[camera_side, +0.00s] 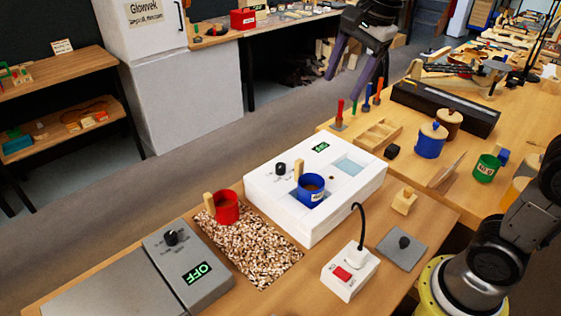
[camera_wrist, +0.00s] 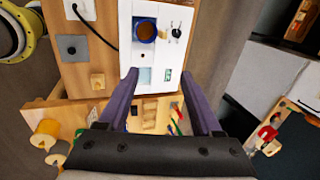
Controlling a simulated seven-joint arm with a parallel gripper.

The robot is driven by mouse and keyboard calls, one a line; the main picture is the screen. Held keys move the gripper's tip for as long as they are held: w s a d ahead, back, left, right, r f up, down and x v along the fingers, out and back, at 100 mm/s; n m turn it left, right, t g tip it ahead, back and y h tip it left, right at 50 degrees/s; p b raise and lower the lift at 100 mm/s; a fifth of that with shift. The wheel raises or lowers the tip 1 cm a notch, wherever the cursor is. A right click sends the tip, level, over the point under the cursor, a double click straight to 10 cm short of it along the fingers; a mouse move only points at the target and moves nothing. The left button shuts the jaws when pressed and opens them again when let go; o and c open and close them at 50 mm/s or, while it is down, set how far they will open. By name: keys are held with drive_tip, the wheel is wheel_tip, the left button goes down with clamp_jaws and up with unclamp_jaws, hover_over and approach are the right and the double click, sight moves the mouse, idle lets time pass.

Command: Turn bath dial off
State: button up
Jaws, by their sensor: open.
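The white bath (camera_side: 270,205) stands on the bench; it also shows in the wrist view (camera_wrist: 144,60). Its black bath dial (camera_side: 281,168) is on the top face beside a blue pot (camera_side: 311,188) with a wooden handle; the dial also shows in the wrist view (camera_wrist: 176,33). A small display (camera_side: 321,147) on the bath glows green, its text too small to read surely. My gripper (camera_side: 352,80) is open and empty, high above and behind the bath, apart from the dial. Its purple fingers (camera_wrist: 160,75) spread wide in the wrist view.
A grey unit (camera_side: 190,265) with its own black knob and a green OFF display stands at front left. A red pot (camera_side: 226,207) sits on a speckled mat (camera_side: 262,250). A corded red-switch box (camera_side: 350,272) stands in front; coloured tools (camera_side: 367,97) stand behind.

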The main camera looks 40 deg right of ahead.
drive_tip(key=w+f+m+g, duration=0.1)
drive_tip(key=w+f+m, duration=0.1)
drive_tip(key=w, duration=0.5)
drive_tip(key=m+g, duration=0.1)
drive_tip(key=g, duration=0.2)
hover_over(281, 165)
wheel_tip(281, 165, down, 13)
wheel_tip(281, 165, down, 14)
drive_tip(key=shift+r, duration=0.1)
drive_tip(key=shift+c, duration=0.2)
clamp_jaws()
